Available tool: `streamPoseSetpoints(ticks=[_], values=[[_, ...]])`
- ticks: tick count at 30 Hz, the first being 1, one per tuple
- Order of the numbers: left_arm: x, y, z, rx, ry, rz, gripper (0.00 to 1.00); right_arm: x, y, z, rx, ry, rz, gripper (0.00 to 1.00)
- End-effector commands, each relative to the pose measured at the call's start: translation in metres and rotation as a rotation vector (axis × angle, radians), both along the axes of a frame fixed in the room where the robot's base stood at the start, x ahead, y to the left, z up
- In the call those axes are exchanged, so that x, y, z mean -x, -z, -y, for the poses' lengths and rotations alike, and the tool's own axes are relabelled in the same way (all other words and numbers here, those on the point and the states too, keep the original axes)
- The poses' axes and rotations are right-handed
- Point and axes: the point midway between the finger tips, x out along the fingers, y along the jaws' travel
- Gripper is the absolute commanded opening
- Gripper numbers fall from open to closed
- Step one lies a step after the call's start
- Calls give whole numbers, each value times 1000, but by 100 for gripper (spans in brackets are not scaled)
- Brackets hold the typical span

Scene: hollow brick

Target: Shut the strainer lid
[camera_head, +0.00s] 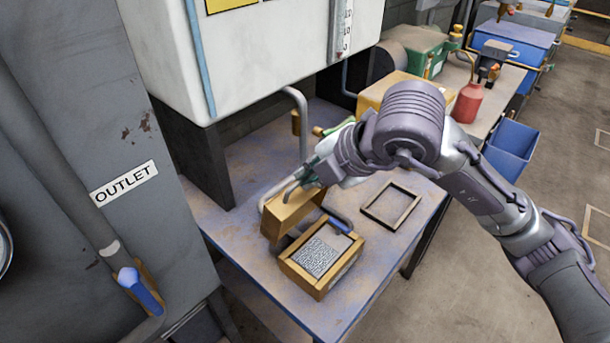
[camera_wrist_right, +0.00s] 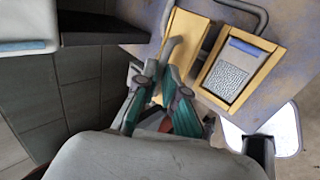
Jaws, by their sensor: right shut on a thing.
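The strainer is a wooden-framed box (camera_head: 322,258) with a grey mesh top and a blue strip, on the blue worn bench. Its lid (camera_head: 286,216), a yellow-brown panel, stands raised and tilted at the box's back left. In the right wrist view, the lid (camera_wrist_right: 188,30) lies left of the box (camera_wrist_right: 236,68). My right gripper (camera_head: 291,187) is at the lid's upper edge and shut on it; the fingers also show in the wrist view (camera_wrist_right: 160,72). The exact contact is partly hidden by the fingers. My left gripper is not in view.
An empty dark frame (camera_head: 391,205) lies on the bench right of the box. A bent grey pipe (camera_head: 301,125) rises behind the lid. A white tank (camera_head: 250,55) hangs above. A grey cabinet marked OUTLET (camera_head: 125,183) stands left. The bench front is clear.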

Motion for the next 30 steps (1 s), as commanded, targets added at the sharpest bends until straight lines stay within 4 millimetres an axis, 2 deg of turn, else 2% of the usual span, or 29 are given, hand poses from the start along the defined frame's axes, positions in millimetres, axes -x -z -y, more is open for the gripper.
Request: streamPoseSetpoints(ticks=[11, 12, 16, 26, 30], values=[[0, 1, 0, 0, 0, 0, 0, 1, 5, 1, 9, -1, -10, 0], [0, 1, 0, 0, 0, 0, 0, 2, 5, 1, 9, -1, -10, 14], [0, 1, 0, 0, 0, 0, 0, 1, 4, 1, 8, -1, -9, 35], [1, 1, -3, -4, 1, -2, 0, 2, 1, 1, 5, 0, -5, 35], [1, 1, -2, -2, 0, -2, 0, 8, -11, 8, 3, -1, -2, 35]])
